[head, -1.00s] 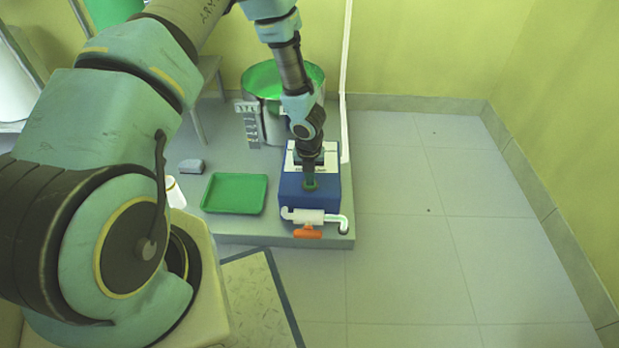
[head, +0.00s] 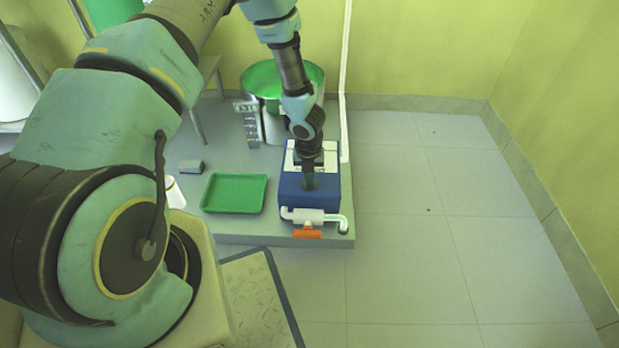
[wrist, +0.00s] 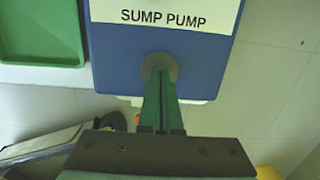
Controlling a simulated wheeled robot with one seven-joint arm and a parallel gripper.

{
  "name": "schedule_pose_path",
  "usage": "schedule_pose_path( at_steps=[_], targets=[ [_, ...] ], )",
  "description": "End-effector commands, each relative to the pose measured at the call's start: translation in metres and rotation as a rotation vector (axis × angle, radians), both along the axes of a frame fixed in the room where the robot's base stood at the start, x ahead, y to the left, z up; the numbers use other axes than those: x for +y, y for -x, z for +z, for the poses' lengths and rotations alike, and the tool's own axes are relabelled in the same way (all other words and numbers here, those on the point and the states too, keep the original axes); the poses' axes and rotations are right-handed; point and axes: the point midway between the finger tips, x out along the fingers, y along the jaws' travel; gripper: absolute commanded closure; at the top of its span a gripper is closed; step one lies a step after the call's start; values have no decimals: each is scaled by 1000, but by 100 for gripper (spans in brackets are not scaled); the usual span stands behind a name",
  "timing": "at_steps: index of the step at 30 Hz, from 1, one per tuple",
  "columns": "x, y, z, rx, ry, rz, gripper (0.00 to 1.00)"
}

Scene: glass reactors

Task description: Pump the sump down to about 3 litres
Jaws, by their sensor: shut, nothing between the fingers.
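The blue pump box (head: 290,189) stands at the front right of the grey platform. Its white SUMP PUMP label shows in the wrist view (wrist: 165,14). A round, dull grey-brown button (wrist: 162,62) is on its top. My gripper (head: 310,185) is shut and empty, its green fingertips (wrist: 160,72) at the button and partly covering it; I cannot tell whether they press it. Behind the pump stands a steel vessel (head: 268,125) with green inside, probably the sump. A small marked scale (head: 247,122) stands at its left front; its reading is too small to make out.
A green tray (head: 235,193) lies left of the pump. White piping with an orange valve handle (head: 307,234) runs along the pump's front. A grey block (head: 191,166) and a white container (head: 175,192) are farther left. The floor at right is clear.

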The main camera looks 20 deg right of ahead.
Motion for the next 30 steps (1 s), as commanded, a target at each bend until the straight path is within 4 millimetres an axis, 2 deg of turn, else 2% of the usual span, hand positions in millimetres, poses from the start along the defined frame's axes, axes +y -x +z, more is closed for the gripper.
schedule_pose_path(
  at_steps=[1,23,26,30],
  targets=[
    [3,-2,-9,-1,-6,2,100],
    [4,-2,-9,-1,-8,3,100],
    [4,-2,-3,-2,-7,3,100],
    [4,-1,16,-1,-8,3,100]
  ],
)
